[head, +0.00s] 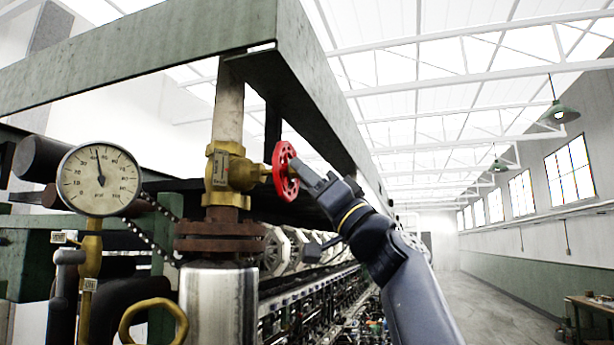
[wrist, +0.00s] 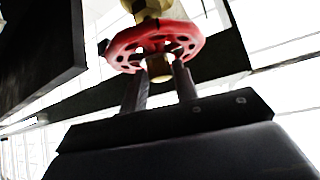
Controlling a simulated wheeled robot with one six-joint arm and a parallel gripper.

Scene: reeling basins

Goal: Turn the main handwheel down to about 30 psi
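The red main handwheel (head: 285,171) sits on the right side of a brass valve (head: 227,171). It also shows in the wrist view (wrist: 155,45), with a brass hub (wrist: 160,69) at its centre. My gripper (head: 301,172) reaches the wheel's face from the right, in line with its stem. In the wrist view its two fingers (wrist: 161,72) stand on either side of the hub, close against it; the exact contact is dark. The round pressure gauge (head: 100,180), left of the valve, has its needle pointing nearly straight up, a little under 50 psi.
A green steel beam (head: 150,45) runs above the valve, and its dark underside passes close to my arm. A yellow handwheel (head: 152,318) is low in front, beside a shiny metal cylinder (head: 218,305). The aisle floor (head: 500,305) at right is open, with a wooden table (head: 592,312) at its edge.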

